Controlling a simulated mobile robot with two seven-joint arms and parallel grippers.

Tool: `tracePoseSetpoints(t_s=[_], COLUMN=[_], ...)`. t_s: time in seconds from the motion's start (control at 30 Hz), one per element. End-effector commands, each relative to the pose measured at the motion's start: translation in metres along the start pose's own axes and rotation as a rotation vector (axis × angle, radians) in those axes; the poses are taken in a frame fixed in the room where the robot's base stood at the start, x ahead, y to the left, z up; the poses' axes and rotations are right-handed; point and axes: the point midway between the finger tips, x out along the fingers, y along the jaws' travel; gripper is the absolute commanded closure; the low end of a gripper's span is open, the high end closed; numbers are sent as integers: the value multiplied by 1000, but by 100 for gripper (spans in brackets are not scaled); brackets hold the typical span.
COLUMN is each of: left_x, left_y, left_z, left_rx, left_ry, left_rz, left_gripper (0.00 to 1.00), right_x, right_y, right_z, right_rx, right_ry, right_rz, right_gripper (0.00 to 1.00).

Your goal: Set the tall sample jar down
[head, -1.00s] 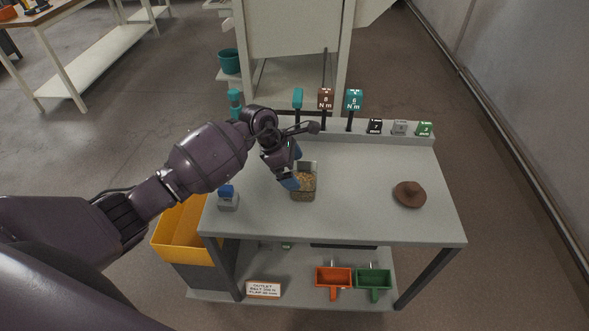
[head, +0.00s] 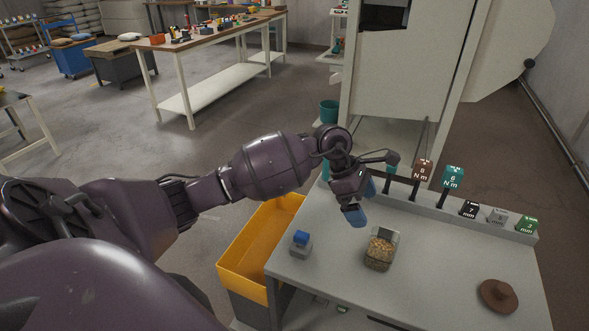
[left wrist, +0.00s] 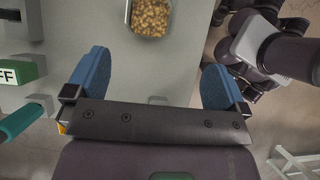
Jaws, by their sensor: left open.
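The sample jar (head: 379,254) is a clear, squarish container with tan granules in it. It stands upright on the grey workbench (head: 440,290). My left gripper (head: 362,203), with blue fingers, is open and empty, above the bench and behind and left of the jar, apart from it. In the left wrist view, the jar (left wrist: 150,18) shows at the top edge, partly cut off, beyond the spread fingertips (left wrist: 156,62). My right gripper is not in view.
A small grey block with a blue top (head: 301,244) stands left of the jar. A brown knobbed disc (head: 498,296) lies to the right. Labelled blocks (head: 453,177) line the bench's back edge. The bench between jar and disc is clear.

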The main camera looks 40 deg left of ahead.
Motion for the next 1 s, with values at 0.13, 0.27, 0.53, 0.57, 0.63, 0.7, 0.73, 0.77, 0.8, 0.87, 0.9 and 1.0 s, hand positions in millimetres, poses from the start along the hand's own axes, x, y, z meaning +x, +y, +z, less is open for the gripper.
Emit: tracePoseSetpoints(t_s=[0.13,0.27,0.53,0.57,0.63,0.7,0.73,0.77,0.8,0.87,0.9,1.0], left_x=[34,48,38,38,38,42,45,48,54,65,72,92], left_y=[-41,-76,-98,-98,-98,-102,-104,-108,-114,-127,-138,-168], left_z=[18,38,24,17,-6,-35,-48,-63,-83,-112,-130,-168], left_rx=[-175,-461,-1246,-1346,-1587,-1836,-1947,-2058,-2209,-2435,2468,2284], left_ry=[-282,-621,-1234,-1294,-1423,-1542,-1588,-1633,-1688,-1759,1719,1463], left_rz=[-113,-238,-461,-482,-526,-566,-583,-596,-613,-636,621,529], left_gripper=[0,0,0,0,0,0,0,0,0,0,0,0], right_x=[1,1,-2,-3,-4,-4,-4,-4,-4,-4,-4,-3], right_y=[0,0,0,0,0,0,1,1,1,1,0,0], right_z=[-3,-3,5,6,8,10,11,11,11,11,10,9], right_rx=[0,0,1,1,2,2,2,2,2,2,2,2], right_ry=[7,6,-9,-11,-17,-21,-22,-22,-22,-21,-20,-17], right_rz=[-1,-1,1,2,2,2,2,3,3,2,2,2], right_gripper=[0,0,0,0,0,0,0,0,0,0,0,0])
